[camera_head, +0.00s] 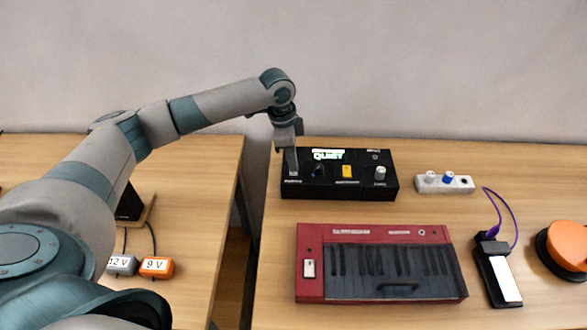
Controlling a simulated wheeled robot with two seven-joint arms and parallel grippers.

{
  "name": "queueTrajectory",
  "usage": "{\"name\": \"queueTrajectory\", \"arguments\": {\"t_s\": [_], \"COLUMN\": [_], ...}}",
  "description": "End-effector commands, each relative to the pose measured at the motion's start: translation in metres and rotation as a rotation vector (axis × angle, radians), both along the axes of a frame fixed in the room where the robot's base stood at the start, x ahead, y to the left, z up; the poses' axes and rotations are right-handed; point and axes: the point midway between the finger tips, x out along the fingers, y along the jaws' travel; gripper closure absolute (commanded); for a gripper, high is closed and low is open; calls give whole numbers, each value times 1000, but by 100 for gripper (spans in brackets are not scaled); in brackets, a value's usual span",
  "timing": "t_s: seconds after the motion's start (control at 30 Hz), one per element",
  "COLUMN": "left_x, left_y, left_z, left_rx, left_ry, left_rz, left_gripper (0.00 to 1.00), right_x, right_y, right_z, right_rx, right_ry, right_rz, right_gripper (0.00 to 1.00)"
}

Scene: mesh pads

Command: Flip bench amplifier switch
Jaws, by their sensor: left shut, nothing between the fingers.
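The bench amplifier is most likely the black box (333,190) at the back of the right table. It has a lit display reading "QUIET", a yellow part (347,171) in the middle and a pale knob (380,173) at the right. My left gripper (292,170) points down at the left end of the box's top, shut and empty. Its tips are at or just above a small light part there, which they partly cover. I cannot tell whether they touch. My right gripper is not in view.
A red keyboard unit (312,240) lies in front of the box. A white strip with knobs (458,185), a black device with a purple cable (490,260) and an orange disc (568,245) are to the right. A gap separates the left table (190,170), which holds 12 V and 9 V adapters (156,267).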

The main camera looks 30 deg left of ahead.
Motion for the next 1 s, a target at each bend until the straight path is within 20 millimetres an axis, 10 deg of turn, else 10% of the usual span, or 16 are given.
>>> {"name": "queueTrajectory", "arguments": {"t_s": [1.0], "left_x": [0], "left_y": [0], "left_z": [-8], "left_rx": [-1], "left_ry": [0], "left_rz": [0], "left_gripper": [100], "right_x": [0], "right_y": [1], "right_z": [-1], "right_rx": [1], "right_ry": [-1], "right_rz": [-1], "right_gripper": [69]}}
